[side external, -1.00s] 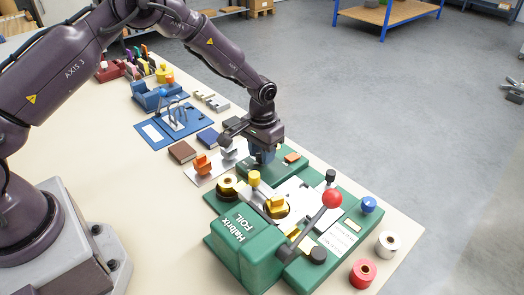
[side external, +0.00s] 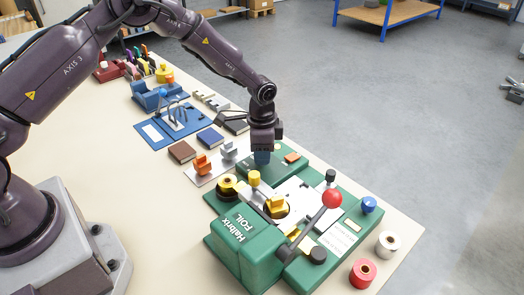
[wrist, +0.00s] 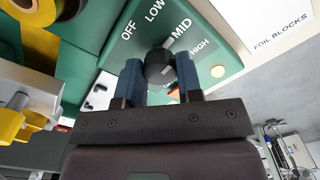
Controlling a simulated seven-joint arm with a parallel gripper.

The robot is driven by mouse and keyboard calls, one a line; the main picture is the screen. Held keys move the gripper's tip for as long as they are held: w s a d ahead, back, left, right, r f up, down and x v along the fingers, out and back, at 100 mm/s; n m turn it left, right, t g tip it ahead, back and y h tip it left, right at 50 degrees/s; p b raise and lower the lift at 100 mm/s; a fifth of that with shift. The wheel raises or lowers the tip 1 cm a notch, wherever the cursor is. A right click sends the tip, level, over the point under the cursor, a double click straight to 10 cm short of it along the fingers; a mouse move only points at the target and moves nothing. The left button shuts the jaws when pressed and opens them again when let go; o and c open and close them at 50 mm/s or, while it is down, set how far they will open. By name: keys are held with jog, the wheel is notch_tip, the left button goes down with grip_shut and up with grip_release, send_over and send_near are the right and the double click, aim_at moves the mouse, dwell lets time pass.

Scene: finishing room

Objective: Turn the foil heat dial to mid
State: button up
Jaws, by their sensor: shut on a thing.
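The foil heat dial (wrist: 157,68) is a small black knob on the green foil machine (side external: 228,258). In the wrist view its panel reads OFF, LOW, MID (wrist: 181,37) and HIGH. My gripper (wrist: 158,62) has its two blue fingers on either side of the knob and is shut on it. The knob's far end lies close to the MID label; its exact pointing mark is hard to make out. In the side view my gripper (side external: 262,158) reaches down onto the machine's far end, and its fingers and body hide the dial.
A lever with a red ball (side external: 332,198) rises from the machine's near side. An orange piece (side external: 292,157) lies just right of my gripper. Orange and grey holders (side external: 202,165) stand to the left. Red and silver rolls (side external: 363,272) sit at the front right.

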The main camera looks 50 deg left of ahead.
jog(key=shift+m, duration=0.4)
jog(key=o, duration=0.9)
notch_tip(320, 180, up, 13)
jog(key=shift+r, duration=0.1)
dwell(0.4)
